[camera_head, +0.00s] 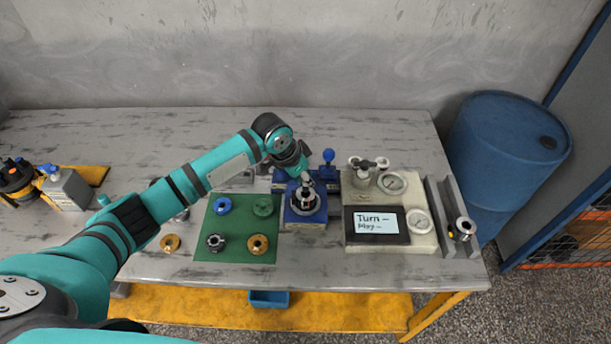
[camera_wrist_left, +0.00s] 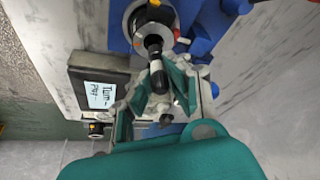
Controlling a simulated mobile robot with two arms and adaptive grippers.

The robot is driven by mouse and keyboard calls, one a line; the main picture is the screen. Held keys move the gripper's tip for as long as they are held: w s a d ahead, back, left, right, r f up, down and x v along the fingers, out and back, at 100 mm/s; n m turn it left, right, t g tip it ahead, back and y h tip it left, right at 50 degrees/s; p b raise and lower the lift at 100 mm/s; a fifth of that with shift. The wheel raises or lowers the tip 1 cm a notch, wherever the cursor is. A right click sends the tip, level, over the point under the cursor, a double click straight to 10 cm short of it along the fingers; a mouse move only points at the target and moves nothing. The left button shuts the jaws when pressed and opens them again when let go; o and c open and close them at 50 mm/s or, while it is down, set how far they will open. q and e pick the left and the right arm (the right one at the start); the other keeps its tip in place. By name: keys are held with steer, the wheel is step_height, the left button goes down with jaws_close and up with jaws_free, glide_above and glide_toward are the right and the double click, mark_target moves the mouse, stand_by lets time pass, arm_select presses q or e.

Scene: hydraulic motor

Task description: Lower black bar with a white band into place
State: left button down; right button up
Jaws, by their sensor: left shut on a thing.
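My left gripper (camera_head: 304,176) is over the blue fixture (camera_head: 301,221) in the middle of the table. In the left wrist view the gripper (camera_wrist_left: 160,88) is shut on the black bar with a white band (camera_wrist_left: 158,80). The bar points toward the round silver part (camera_wrist_left: 151,34) seated in the blue fixture. The bar's tip looks close to a dark piece at the centre of that part; I cannot tell whether they touch. The fingers hide part of the bar. My right gripper is in neither view.
A green mat (camera_head: 234,240) with several ring-shaped parts lies left of the fixture. A pale panel with gauges and a display (camera_head: 377,225) stands close on the right. A grey rail (camera_head: 441,206) is beyond it. The table's front edge (camera_head: 340,279) is clear.

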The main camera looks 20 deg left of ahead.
arm_select(q)
steer(key=shift+f, duration=0.1)
stand_by(0.7)
steer(key=shift+f+p, duration=0.1)
steer(key=shift+p, duration=0.2)
steer(key=shift+f, duration=0.45)
stand_by(0.8)
steer(key=shift+f, duration=0.35)
steer(key=shift+f, duration=0.45)
stand_by(0.8)
steer(key=c, duration=0.8)
jaws_free()
